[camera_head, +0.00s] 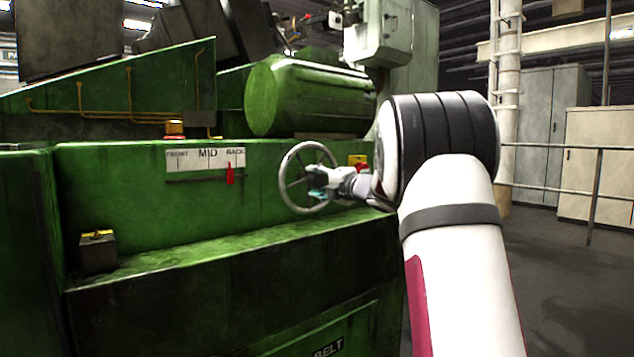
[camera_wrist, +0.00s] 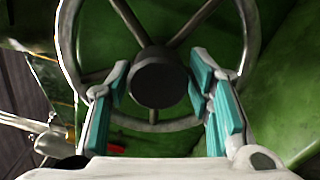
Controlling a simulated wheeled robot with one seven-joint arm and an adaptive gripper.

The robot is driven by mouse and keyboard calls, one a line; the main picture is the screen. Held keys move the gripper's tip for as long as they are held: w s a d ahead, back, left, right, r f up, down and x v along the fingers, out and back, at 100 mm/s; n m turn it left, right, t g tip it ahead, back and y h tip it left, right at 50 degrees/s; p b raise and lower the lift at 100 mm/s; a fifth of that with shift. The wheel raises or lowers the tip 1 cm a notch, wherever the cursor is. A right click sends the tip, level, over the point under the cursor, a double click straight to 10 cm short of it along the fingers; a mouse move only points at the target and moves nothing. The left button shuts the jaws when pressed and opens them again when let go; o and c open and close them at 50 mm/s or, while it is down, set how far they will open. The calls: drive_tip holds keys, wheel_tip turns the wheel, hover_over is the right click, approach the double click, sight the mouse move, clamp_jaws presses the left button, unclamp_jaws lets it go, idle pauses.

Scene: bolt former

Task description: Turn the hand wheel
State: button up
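The hand wheel (camera_head: 287,182) is a grey metal ring with spokes on the front of the green machine. In the wrist view the hand wheel (camera_wrist: 68,42) fills the upper part, with a dark round hub (camera_wrist: 158,78) at its centre. My gripper (camera_head: 320,183) is at the wheel's right side in the head view. In the wrist view my gripper (camera_wrist: 163,88) has its two teal-padded fingers apart, one on each side of the hub. A gap shows between the pads and the hub. Whether a finger touches the rim or spokes is hard to tell.
A FRONT/MID/BACK scale (camera_head: 207,158) with a red pointer (camera_head: 229,174) is left of the wheel. A small dark box (camera_head: 98,252) sits on the ledge at left. A green cylinder (camera_head: 310,97) lies above the wheel. Open floor (camera_head: 565,270) and a railing (camera_head: 594,190) are at right.

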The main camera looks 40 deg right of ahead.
idle(0.3)
drive_tip(key=s, duration=1.2)
drive_tip(key=shift+d, duration=0.2)
idle(1.4)
